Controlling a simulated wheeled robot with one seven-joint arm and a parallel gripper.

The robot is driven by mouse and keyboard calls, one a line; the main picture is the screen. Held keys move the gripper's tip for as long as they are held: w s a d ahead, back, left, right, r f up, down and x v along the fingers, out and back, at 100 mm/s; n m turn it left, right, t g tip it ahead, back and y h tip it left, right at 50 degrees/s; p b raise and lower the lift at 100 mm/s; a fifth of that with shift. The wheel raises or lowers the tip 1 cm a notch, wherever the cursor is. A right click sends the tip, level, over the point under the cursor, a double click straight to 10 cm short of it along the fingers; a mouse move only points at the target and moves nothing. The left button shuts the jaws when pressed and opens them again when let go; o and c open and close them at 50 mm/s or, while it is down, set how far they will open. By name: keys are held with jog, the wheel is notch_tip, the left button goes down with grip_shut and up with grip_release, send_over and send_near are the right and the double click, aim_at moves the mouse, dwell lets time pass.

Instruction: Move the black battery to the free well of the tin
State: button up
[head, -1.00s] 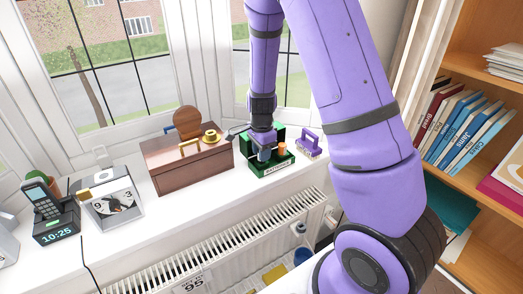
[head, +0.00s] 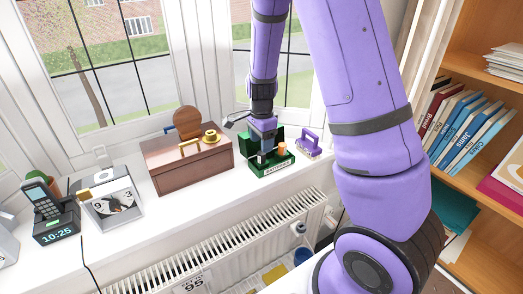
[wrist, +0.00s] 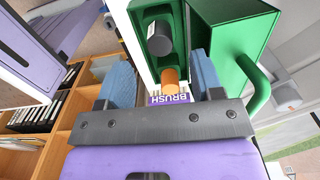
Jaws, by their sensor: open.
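The green tin (head: 273,171) stands on the window sill with its lid open; it also shows in the wrist view (wrist: 172,16). The black battery (wrist: 160,38) is upright in the tin, beside an orange-topped battery (wrist: 169,80), which also shows in the head view (head: 282,148). My gripper (head: 261,147) is above the tin, pointing down. In the wrist view its blue fingers (wrist: 160,62) are apart with nothing gripped; the batteries show in the gap beyond them. I cannot make out an empty well.
A radiator (head: 230,240) is below the sill.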

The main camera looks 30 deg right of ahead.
notch_tip(320, 180, up, 6)
jog(key=shift+f, duration=0.1)
dwell(0.8)
jog(key=s+a+r+n+t+y, duration=0.1)
jog(key=s+a+r+n, duration=0.1)
jog(key=s+r+n, duration=0.45)
jog(key=s+a+r+n+t, duration=0.2)
jog(key=s+r+n, duration=0.15)
jog(key=r, duration=0.55)
jog(key=s+a+r+n, duration=0.1)
jog(key=s+r+n, duration=0.1)
jog(key=s, duration=0.3)
jog(key=s+a+r+n+t, duration=0.1)
jog(key=s+r+n, duration=0.1)
jog(key=s, duration=0.3)
jog(key=s+a+r+n+t+h, duration=0.1)
jog(key=s+r+n, duration=0.1)
jog(key=s+n, duration=0.2)
jog(key=shift+s, duration=0.8)
